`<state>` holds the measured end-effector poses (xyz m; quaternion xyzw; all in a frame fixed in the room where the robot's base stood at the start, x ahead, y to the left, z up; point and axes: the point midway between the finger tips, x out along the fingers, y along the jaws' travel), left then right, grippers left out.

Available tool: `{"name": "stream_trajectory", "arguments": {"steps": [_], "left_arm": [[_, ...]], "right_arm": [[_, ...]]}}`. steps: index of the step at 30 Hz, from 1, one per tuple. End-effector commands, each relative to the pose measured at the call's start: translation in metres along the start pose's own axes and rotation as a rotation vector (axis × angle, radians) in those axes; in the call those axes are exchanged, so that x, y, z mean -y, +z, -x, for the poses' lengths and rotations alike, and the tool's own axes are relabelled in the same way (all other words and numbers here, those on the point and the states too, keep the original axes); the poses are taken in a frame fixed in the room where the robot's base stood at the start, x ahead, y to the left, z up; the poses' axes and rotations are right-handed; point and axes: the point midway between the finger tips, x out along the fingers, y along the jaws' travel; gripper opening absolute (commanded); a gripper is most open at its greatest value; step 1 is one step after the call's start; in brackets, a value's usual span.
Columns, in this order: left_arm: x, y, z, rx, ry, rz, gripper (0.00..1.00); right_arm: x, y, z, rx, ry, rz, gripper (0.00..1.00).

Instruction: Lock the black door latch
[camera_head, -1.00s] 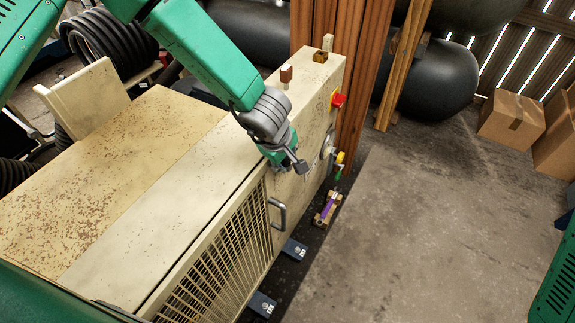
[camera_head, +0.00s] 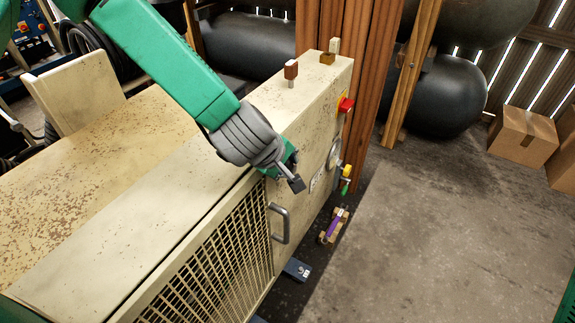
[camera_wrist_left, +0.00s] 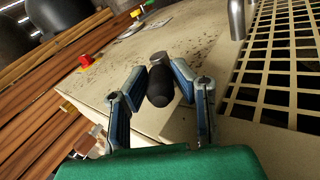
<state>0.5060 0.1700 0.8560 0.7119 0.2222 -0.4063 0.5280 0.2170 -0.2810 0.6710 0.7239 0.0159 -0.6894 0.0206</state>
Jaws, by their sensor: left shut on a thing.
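The black door latch (camera_wrist_left: 160,88) shows in the left wrist view as a dark rounded handle standing out from the cream compressor panel. My left gripper (camera_wrist_left: 158,78) has its two blue-grey fingers on either side of it, shut on it. In the head view, my left gripper (camera_head: 290,178) is at the upper front edge of the compressor cabinet (camera_head: 318,120), above the grey door handle (camera_head: 280,223). The latch itself is hard to make out there behind the wrist and fingers. My right gripper is not in view.
Wooden posts (camera_head: 355,90) stand behind. The concrete floor (camera_head: 450,230) at right is clear.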

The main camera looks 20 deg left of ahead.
Motion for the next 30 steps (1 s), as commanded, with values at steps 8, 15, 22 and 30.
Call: {"name": "stream_trajectory", "arguments": {"steps": [8,15,22,30], "left_arm": [[0.000,0.000,0.000,0.000,0.000,0.000,0.41],[0.000,0.000,0.000,0.000,-0.001,0.000,0.41],[-0.001,-0.001,0.018,0.000,0.002,-0.001,0.41],[-0.002,-0.001,0.076,0.000,0.003,-0.002,0.41]], "right_arm": [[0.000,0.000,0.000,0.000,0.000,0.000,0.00],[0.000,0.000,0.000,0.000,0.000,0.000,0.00],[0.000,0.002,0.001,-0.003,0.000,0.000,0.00],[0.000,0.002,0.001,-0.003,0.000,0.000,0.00]]}}
